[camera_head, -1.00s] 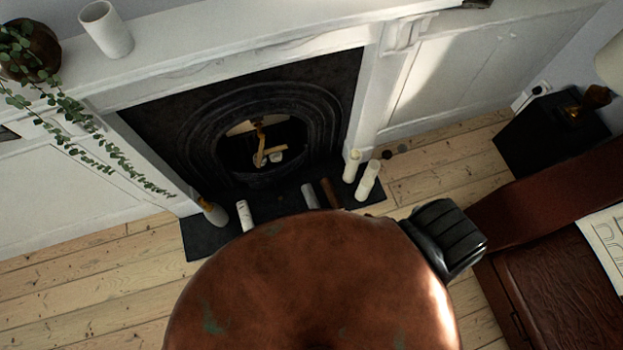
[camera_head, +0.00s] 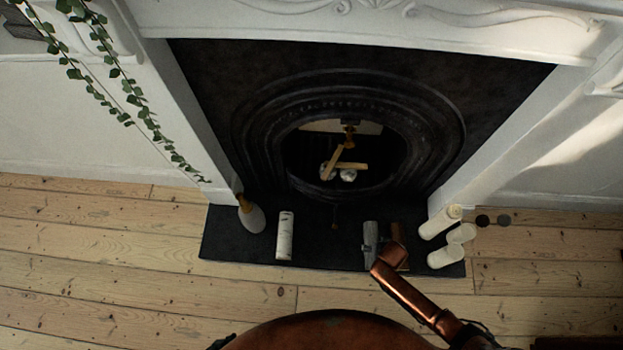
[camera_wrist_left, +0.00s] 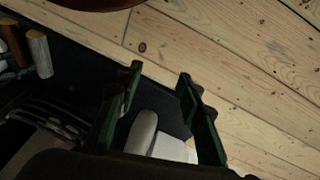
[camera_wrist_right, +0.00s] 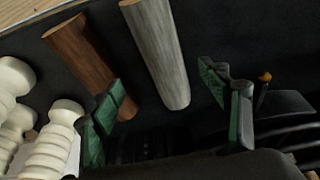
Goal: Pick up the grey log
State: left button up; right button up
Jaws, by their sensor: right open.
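The grey log (camera_head: 371,243) is on the dark hearth slab, just left of the brown log (camera_head: 398,258) in the head view. In the right wrist view the grey log (camera_wrist_right: 158,55) shows beyond my open right gripper (camera_wrist_right: 168,105), between its fingertips' directions and apart from them. The brown log (camera_wrist_right: 85,62) is near the left finger there. In the left wrist view my left gripper (camera_wrist_left: 160,85) is open, with a pale rounded object (camera_wrist_left: 143,132) visible between its fingers. The grey log (camera_wrist_left: 39,53) shows at upper left there. Neither gripper's fingers show in the head view.
A white log-like cylinder (camera_head: 285,236) and a pale vase (camera_head: 252,217) are on the slab's left. The fireplace opening (camera_head: 345,165) is behind. Bare floorboards (camera_head: 100,270) lie clear in front.

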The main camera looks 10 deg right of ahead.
jog(key=shift+w+a+f+b, duration=0.25)
jog(key=shift+w+f+b, duration=0.1)
jog(key=shift+f, duration=0.15)
jog(key=shift+b+x, duration=0.7)
jog(key=shift+x, duration=0.3)
jog(key=shift+f, duration=0.3)
jog(key=shift+f+b, duration=0.15)
jog(key=shift+b, duration=0.2)
jog(key=b+x, duration=0.3)
jog(key=shift+w+d+f, duration=0.1)
jog(key=shift+d+f, duration=0.05)
jog(key=shift+f, duration=0.15)
jog(key=shift+w+f+b, duration=0.3)
jog(key=shift+f+b, duration=0.25)
jog(key=shift+b, duration=0.1)
pick_arm(q)
jog(key=w+d+f+t, duration=0.1)
jog(key=w+f+t, duration=0.3)
jog(key=f, duration=0.5)
jog(key=shift+d+t+h, duration=0.2)
jog(key=shift+t+h, duration=0.1)
pick_arm(e)
jog(key=shift+c, duration=0.4)
